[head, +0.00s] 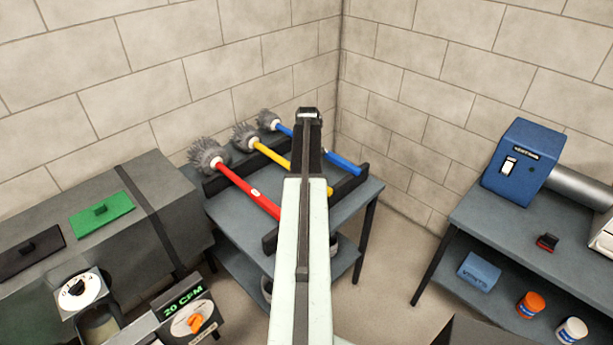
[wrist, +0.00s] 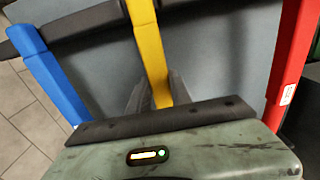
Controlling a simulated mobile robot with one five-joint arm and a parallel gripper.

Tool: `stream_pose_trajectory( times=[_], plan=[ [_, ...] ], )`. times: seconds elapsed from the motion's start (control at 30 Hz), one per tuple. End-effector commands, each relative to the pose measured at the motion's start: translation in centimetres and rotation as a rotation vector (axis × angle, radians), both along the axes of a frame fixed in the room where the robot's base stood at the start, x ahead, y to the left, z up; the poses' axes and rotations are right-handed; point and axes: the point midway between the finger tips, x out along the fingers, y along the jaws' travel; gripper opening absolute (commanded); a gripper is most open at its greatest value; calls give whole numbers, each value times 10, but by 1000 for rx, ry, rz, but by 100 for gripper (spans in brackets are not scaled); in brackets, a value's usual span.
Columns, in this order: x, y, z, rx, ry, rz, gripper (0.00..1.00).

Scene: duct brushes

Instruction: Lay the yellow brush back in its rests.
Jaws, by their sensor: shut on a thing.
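The yellow brush (head: 273,155) lies between the red brush (head: 248,190) and the blue brush (head: 325,152) in the head view, its grey bristle head at the back left. In the wrist view my gripper (wrist: 158,92) is shut on the yellow handle (wrist: 150,45), one dark finger on each side. The dark rests (head: 350,183) run across the table under the brushes; a rest bar (wrist: 85,22) also shows in the wrist view. I cannot tell whether the yellow handle touches the rests or is slightly above them.
The grey table (head: 225,210) stands in the corner against block walls. A grey duct (head: 150,195) with a green plate (head: 102,214) is at left. Another table at right holds a blue machine (head: 522,165). Blue and red handles flank my gripper closely.

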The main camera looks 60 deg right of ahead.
Motion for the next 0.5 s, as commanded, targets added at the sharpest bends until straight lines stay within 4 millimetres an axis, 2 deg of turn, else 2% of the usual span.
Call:
stream_pose_trajectory(
  times=[0.03, 0.07, 0.13, 0.17, 0.5],
  plan=[
    [0, 0, -2, 0, 0, 0, 0],
    [0, 0, -2, 0, 0, 0, 28],
    [0, 0, -1, 0, 0, 0, 47],
    [0, 0, -1, 0, 0, 0, 50],
    [1, 0, 1, 0, 0, 1, 50]
  ],
)
